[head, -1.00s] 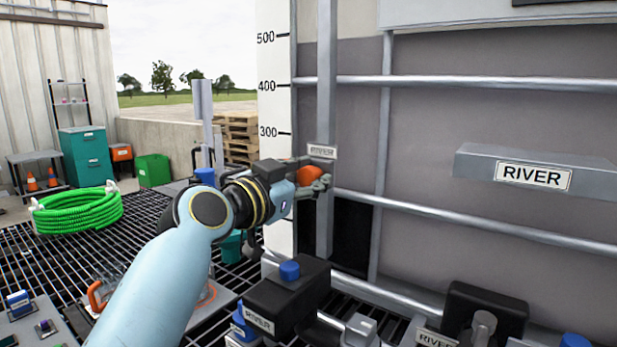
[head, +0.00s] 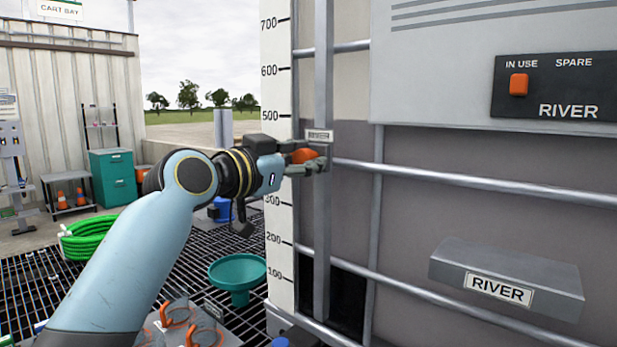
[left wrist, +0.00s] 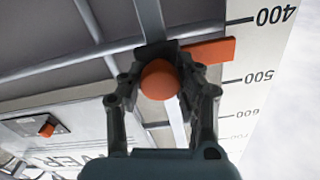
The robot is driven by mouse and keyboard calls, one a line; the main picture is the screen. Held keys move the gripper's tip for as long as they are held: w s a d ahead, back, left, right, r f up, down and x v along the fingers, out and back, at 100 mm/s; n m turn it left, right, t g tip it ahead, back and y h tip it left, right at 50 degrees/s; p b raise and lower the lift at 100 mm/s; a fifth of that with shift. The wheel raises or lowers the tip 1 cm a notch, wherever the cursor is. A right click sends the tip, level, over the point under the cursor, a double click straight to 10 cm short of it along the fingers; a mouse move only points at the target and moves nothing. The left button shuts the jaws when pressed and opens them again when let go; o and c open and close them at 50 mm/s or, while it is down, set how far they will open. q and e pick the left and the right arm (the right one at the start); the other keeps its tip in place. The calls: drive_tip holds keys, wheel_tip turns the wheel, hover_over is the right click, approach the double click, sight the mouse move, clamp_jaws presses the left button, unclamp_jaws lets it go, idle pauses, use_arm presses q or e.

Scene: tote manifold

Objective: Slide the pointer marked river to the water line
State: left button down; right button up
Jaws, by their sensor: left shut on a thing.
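The river pointer is an orange piece with a round knob (head: 303,155) and a small RIVER label (head: 320,135), on an upright metal rail (head: 322,230). My left gripper (head: 312,158) is shut on the knob, which also shows between its fingers in the left wrist view (left wrist: 159,80). There the pointer's flat orange tip (left wrist: 208,50) lies between 400 and 500 on the white scale (head: 279,235). The water line (head: 347,122) is the edge between dark and light grey on the tank (head: 450,165), a little above the knob in the head view. My right gripper is out of view.
A grey ledge marked RIVER (head: 508,278) juts out at the right. A panel (head: 550,88) with an orange IN USE/SPARE slider is above it. Horizontal tank bars cross near the rail.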

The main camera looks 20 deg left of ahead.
use_arm(q)
wheel_tip(320, 180, up, 5)
drive_tip(key=shift+r+p, duration=0.15)
drive_tip(key=shift+p, duration=1.1)
drive_tip(key=shift+r, duration=0.45)
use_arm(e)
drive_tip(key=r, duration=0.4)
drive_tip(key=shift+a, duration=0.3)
use_arm(q)
drive_tip(key=c, duration=0.9)
unclamp_jaws()
